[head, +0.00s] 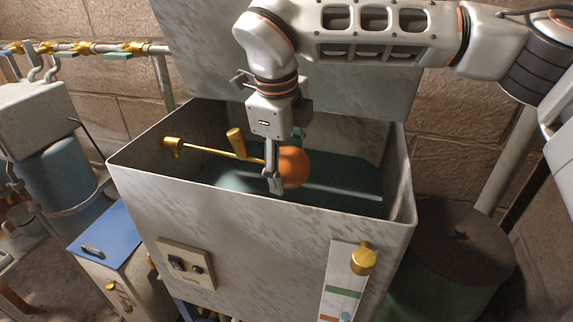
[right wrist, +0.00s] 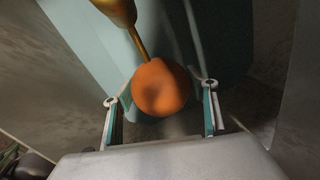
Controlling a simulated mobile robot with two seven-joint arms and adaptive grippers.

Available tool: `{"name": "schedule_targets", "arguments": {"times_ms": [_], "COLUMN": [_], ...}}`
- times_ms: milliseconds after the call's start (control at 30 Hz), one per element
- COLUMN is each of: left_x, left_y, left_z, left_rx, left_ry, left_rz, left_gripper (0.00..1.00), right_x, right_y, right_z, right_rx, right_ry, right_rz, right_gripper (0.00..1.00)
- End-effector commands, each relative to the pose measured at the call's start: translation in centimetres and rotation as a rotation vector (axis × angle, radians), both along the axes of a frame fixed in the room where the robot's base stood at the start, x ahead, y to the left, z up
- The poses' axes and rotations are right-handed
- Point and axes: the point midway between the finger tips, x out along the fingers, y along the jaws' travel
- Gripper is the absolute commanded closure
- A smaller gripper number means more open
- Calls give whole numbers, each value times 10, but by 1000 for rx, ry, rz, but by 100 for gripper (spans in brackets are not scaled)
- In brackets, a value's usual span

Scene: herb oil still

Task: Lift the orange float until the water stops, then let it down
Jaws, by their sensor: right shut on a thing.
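The orange float (head: 293,167) is a round ball at the end of a thin brass rod (head: 210,153) inside the open grey tank (head: 260,225). The rod runs from a brass valve (head: 172,147) on the tank's left wall. My right gripper (head: 275,186) reaches down into the tank and is shut on the float. In the right wrist view the float (right wrist: 161,87) sits between the two fingers. Teal water (head: 335,192) lies below the float. I cannot tell whether water is running. My left gripper is out of view.
The tank's front rim and walls surround my right gripper. A raised grey panel (head: 200,50) stands behind the tank. A brass knob (head: 363,258) and a switch box (head: 187,263) are on the tank's front. A dark drum (head: 460,240) stands at right.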

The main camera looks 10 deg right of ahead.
Motion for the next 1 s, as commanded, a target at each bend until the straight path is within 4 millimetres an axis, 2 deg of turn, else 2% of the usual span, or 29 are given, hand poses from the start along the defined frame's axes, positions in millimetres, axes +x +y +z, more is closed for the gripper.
{"name": "schedule_targets", "arguments": {"times_ms": [633,967,1000], "left_x": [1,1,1], "left_y": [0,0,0], "left_z": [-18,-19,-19], "left_rx": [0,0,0], "left_ry": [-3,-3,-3], "left_rz": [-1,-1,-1], "left_gripper": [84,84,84], "right_x": [1,2,2], "right_y": [6,7,8], "right_z": [-34,-36,-35], "right_rx": [-4,-1,-1], "right_ry": [5,2,2], "right_rz": [0,2,2], "right_gripper": [66,66,32]}}
